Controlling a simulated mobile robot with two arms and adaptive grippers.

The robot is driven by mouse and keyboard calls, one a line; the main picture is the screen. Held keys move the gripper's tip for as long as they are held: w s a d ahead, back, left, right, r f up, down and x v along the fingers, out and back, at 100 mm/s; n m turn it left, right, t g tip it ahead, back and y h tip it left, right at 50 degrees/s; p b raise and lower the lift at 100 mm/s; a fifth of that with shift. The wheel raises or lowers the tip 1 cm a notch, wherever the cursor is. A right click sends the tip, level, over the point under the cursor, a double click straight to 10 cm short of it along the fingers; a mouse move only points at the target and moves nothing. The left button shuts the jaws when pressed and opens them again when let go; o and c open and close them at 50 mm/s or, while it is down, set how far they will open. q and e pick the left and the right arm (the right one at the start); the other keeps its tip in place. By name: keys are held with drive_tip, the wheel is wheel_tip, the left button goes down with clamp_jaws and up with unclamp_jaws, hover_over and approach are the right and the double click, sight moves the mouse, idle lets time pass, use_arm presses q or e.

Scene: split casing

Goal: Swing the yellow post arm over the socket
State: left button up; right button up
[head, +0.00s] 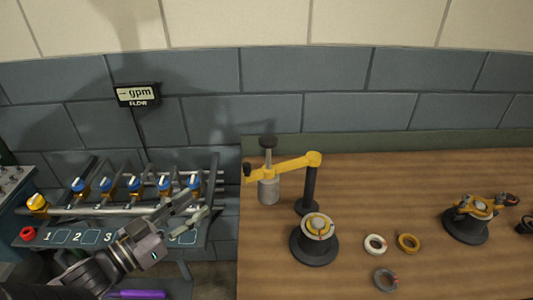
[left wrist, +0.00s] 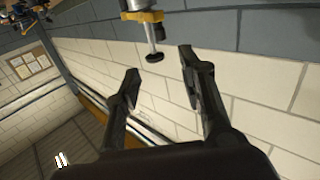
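The yellow post arm (head: 288,164) sits on top of a black post (head: 310,190) near the table's left edge. It points left, and its free end carries a grey cylinder (head: 268,191) below and a dark knob (head: 268,142) above. The socket, a black round base (head: 314,248) with a pale and yellow top, stands in front of the post; the arm's end is not over it. My left gripper (head: 197,207) is open and empty, left of the arm's end and apart from it. In the left wrist view the cylinder and knob (left wrist: 154,57) show beyond the open fingers. My right gripper is out of view.
A second black base (head: 466,227) with yellow parts stands farther right. A pipe rack with blue valves (head: 136,187) is behind my left arm. The table's back middle is clear.

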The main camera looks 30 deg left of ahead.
sight(244, 169)
use_arm(q)
drive_tip(key=p+x, duration=0.3)
drive_tip(key=x, duration=1.4)
drive_tip(key=shift+w+r, duration=0.1)
drive_tip(key=shift+w, duration=0.2)
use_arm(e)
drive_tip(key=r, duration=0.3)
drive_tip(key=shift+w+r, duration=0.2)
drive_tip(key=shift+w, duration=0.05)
use_arm(q)
drive_tip(key=shift+c, duration=0.2)
clamp_jaws()
